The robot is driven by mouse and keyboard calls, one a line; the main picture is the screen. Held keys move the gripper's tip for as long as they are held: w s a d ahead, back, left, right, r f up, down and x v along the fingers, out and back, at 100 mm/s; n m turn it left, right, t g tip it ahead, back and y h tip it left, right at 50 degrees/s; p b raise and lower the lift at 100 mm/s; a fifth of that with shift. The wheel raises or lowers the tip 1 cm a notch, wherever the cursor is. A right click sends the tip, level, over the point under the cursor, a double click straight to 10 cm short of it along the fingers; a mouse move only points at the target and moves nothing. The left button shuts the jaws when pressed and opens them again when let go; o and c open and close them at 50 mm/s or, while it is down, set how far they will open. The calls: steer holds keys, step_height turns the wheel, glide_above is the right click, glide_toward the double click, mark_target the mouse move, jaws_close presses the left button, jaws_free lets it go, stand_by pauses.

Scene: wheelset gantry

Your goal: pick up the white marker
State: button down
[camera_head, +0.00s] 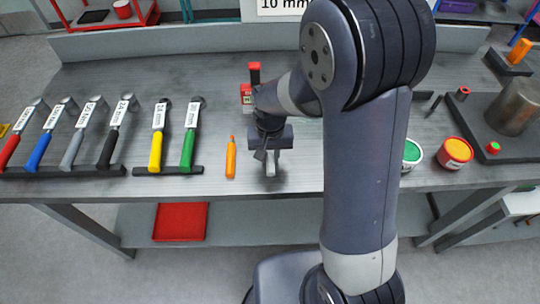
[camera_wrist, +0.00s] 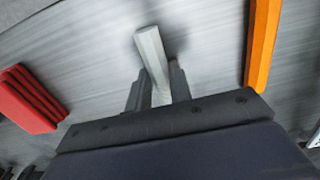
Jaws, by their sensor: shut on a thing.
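The white marker (camera_wrist: 152,58) stands out between the fingers of my gripper (camera_wrist: 158,88) in the wrist view. The fingers are shut on it. In the head view my gripper (camera_head: 271,166) is over the front part of the grey table, and the light end of the marker (camera_head: 271,157) shows at its fingers. I cannot tell whether the marker touches the table. An orange marker (camera_head: 231,158) lies on the table just left of my gripper, and it also shows in the wrist view (camera_wrist: 262,42).
A row of wrenches with coloured handles, such as the green one (camera_head: 189,145), lies at the left. A red block (camera_head: 247,95) stands behind my gripper. Green (camera_head: 411,153) and orange-lidded (camera_head: 455,153) tubs stand to the right. A metal cylinder (camera_head: 514,105) is farther right.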

mark_target(270, 157)
steer(key=shift+r, duration=0.1)
step_height(270, 157, up, 10)
steer(key=shift+b, duration=0.45)
stand_by(0.4)
